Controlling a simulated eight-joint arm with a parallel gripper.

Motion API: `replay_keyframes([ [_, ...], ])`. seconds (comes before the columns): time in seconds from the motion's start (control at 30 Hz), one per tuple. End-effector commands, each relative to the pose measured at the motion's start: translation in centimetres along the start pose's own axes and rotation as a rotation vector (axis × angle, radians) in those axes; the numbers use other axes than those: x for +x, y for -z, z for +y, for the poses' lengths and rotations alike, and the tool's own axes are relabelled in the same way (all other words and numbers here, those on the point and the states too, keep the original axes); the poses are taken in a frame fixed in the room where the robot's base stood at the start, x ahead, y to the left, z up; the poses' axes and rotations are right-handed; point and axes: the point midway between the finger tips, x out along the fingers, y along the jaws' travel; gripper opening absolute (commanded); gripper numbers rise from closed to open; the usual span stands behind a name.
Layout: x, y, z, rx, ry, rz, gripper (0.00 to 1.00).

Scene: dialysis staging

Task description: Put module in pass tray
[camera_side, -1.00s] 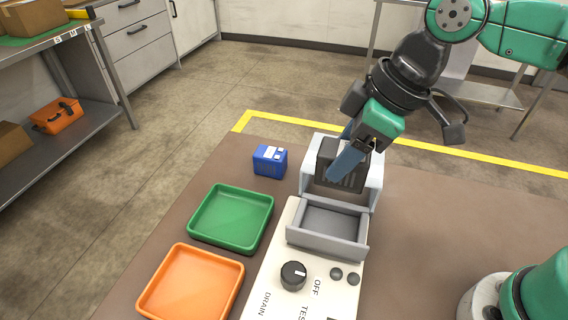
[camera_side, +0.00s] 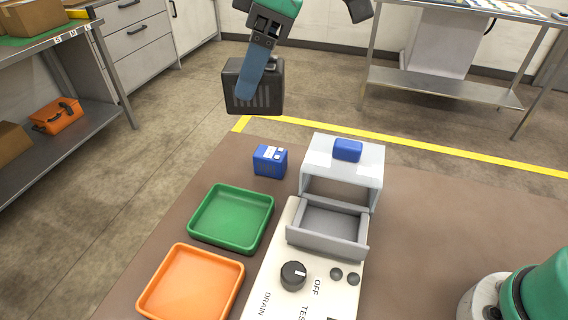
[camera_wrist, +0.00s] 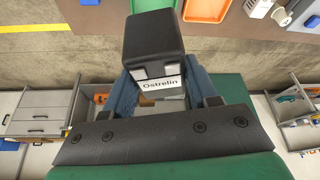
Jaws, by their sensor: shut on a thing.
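My gripper (camera_side: 258,72) is shut on a dark grey box-shaped module (camera_side: 262,98) with ribs on its side. It holds the module raised above and behind the blue box, clear of the table. In the wrist view the module (camera_wrist: 152,38) sits between the blue fingers, with a white label reading "Ostrelin". A green tray (camera_side: 231,217) and an orange tray (camera_side: 192,287) lie empty on the table; neither shows a pass label. The test machine (camera_side: 345,172) has an open, empty grey drawer (camera_side: 328,226).
A small blue box (camera_side: 269,161) stands on the table behind the green tray. A blue block (camera_side: 347,150) sits on top of the machine housing. The machine's dial (camera_side: 293,275) and panel are in front of the drawer.

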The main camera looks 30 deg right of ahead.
Motion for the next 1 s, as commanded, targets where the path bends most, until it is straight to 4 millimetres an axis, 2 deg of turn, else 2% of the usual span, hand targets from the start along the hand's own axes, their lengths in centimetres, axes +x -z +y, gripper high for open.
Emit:
replay_keyframes([
  [0.1, 1.9, 2.2, 0.3, -0.062, 0.024, 0.001, 0.00],
  [0.2, 3.1, 3.4, 0.4, -0.098, 0.040, 0.003, 0.00],
  [0.37, 4.4, 4.3, 0.4, -0.128, 0.052, 0.004, 0.00],
  [0.57, 7.5, 3.1, 0.4, -0.133, 0.054, 0.004, 0.00],
  [0.9, 15.8, -0.3, 0.4, -0.131, 0.053, 0.004, 0.00],
  [1.0, 17.6, -1.1, 0.4, -0.131, 0.053, 0.004, 0.00],
])
